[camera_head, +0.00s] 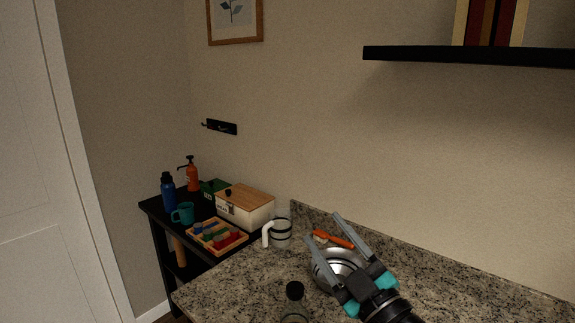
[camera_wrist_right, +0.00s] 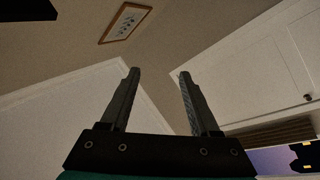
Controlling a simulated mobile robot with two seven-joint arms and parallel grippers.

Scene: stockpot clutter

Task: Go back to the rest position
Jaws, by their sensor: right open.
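My right gripper (camera_head: 325,231) is at the lower right of the head view, raised in front of the granite counter. Its two grey fingers are spread, with nothing between them. In the right wrist view the gripper (camera_wrist_right: 158,73) also shows open and empty, pointing toward a wall and ceiling area. A shiny metal pot (camera_head: 322,279) on the counter is partly hidden behind the gripper. My left gripper is in neither view.
The granite counter (camera_head: 235,287) holds a white-and-dark mug-like container (camera_head: 281,233), an orange object (camera_head: 335,239) and a dark-capped bottle (camera_head: 295,291). A black side table at left carries a blue bottle (camera_head: 169,193), teal mug (camera_head: 185,213), wooden tray and boxes. A black shelf (camera_head: 470,56) hangs above right.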

